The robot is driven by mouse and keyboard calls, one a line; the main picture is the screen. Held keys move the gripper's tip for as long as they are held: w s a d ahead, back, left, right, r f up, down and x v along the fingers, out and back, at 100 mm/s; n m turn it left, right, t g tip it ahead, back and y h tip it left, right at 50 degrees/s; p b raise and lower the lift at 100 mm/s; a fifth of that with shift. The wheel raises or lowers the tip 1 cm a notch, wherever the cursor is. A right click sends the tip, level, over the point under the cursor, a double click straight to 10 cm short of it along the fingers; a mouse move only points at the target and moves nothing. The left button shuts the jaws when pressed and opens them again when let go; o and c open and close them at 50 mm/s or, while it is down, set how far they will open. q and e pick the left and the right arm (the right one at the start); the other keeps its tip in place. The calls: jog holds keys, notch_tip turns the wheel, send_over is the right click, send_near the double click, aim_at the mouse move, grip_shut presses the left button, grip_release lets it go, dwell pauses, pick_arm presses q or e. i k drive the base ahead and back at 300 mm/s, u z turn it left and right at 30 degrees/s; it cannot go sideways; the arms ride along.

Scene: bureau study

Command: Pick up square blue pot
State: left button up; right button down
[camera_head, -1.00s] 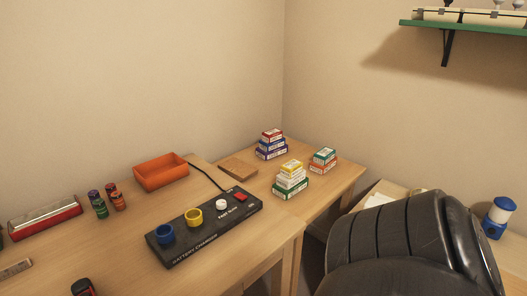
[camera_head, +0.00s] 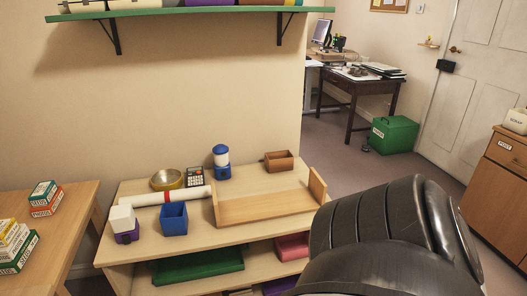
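The square blue pot (camera_head: 174,219) stands upright on the left front part of a light wooden shelf unit's top (camera_head: 250,233). It looks open at the top and empty. A white roll with a red band (camera_head: 172,196) lies just behind it, and a white cube on a purple block (camera_head: 124,224) is to its left. A dark arm of mine fills the lower right of the view, right of the pot and apart from it. Neither gripper's fingers show.
A wooden tray or stand (camera_head: 266,208), a brown box (camera_head: 279,161), a blue and white lamp-like item (camera_head: 221,163), a calculator (camera_head: 195,177) and a brass bowl (camera_head: 167,180) share the top. A green wall shelf (camera_head: 190,12) hangs above. Small boxes (camera_head: 16,246) stand on the left table.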

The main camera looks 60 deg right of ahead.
aim_at(173, 219)
jog(key=z, duration=2.9)
jog(key=i, duration=1.4)
jog(key=u, duration=3.1)
